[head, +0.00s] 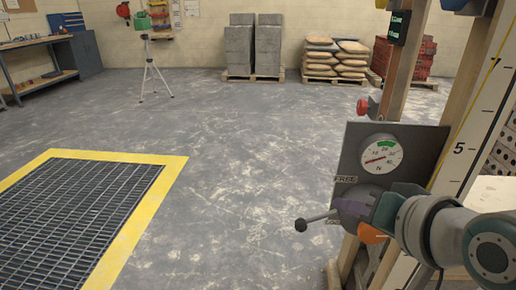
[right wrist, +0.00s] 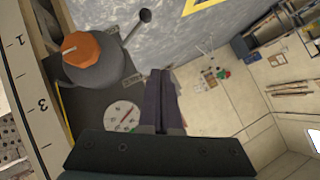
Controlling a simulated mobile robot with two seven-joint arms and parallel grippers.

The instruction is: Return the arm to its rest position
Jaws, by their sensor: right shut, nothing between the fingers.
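My right arm comes in from the right in the head view. Its gripper (head: 357,208) is in front of the lower part of a grey gauge panel (head: 352,150), overlapping the round hub there. In the right wrist view the two dark purple fingers (right wrist: 162,100) are together with nothing between them. The panel's white dial (head: 381,154) has a red needle and a green band. A lever with a dark ball knob (head: 301,225) sticks out left from the hub. The right wrist view shows the grey hub with an orange cap (right wrist: 82,50). I cannot tell whether the fingers touch anything. My left gripper is out of view.
A wooden post with a numbered scale (head: 462,145) stands beside the panel. A yellow-edged floor grate (head: 75,215) lies at the left. A tripod (head: 151,75), block pallets (head: 253,45) and sacks (head: 335,57) stand at the back. The middle floor is clear.

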